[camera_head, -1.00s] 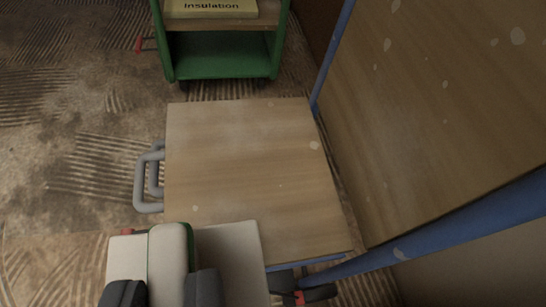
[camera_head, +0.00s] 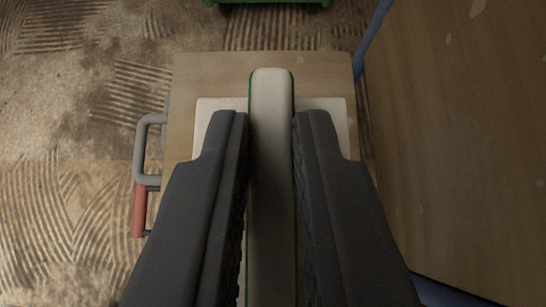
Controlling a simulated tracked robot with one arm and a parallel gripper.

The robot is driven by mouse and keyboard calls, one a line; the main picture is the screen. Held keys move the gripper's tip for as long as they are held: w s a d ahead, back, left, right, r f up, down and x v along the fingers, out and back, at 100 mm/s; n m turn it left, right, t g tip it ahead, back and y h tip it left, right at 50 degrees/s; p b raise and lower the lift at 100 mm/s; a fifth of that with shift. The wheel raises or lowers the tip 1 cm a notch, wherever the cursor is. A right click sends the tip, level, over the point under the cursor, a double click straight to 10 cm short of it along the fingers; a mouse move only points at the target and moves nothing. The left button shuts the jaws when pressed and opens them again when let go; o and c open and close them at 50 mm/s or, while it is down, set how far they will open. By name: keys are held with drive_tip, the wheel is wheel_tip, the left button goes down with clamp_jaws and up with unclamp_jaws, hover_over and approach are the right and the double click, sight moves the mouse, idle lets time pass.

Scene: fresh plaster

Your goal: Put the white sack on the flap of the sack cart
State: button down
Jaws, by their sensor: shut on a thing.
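My gripper (camera_head: 270,115) is shut on an upright, off-white ridge with green edges. The ridge seems to be part of the white sack (camera_head: 271,165), whose broad white body shows on both sides behind the fingers. The sack lies over the wooden flap (camera_head: 212,72) of the sack cart, inside its far, left and right edges as pictured. I cannot tell whether it touches the flap or is held above it. The flap's near part is hidden by the fingers and the sack.
A tall wooden panel (camera_head: 460,140) with a blue frame (camera_head: 373,35) stands close along the right. A grey handle (camera_head: 146,150) and a red bar (camera_head: 139,210) lie left of the flap. A green cart (camera_head: 265,2) shows at the top edge. Rough floor is open at left.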

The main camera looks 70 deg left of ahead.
sight(306, 97)
drive_tip(key=shift+w+a, duration=0.3)
drive_tip(key=shift+w, duration=0.2)
drive_tip(key=shift+w+a, duration=0.3)
drive_tip(key=shift+w, duration=0.2)
drive_tip(key=shift+w+a+f, duration=0.1)
drive_tip(key=shift+w+a, duration=0.3)
drive_tip(key=shift+f+b, duration=0.35)
drive_tip(key=shift+f, duration=1.35)
drive_tip(key=c, duration=1.5)
unclamp_jaws()
drive_tip(key=shift+o, duration=0.2)
drive_tip(key=shift+d, duration=0.1)
drive_tip(key=p+v, duration=0.1)
drive_tip(key=v, duration=1)
drive_tip(key=shift+s+d+r+p, duration=0.25)
drive_tip(key=shift+d+p, duration=0.05)
drive_tip(key=shift+d, duration=0.05)
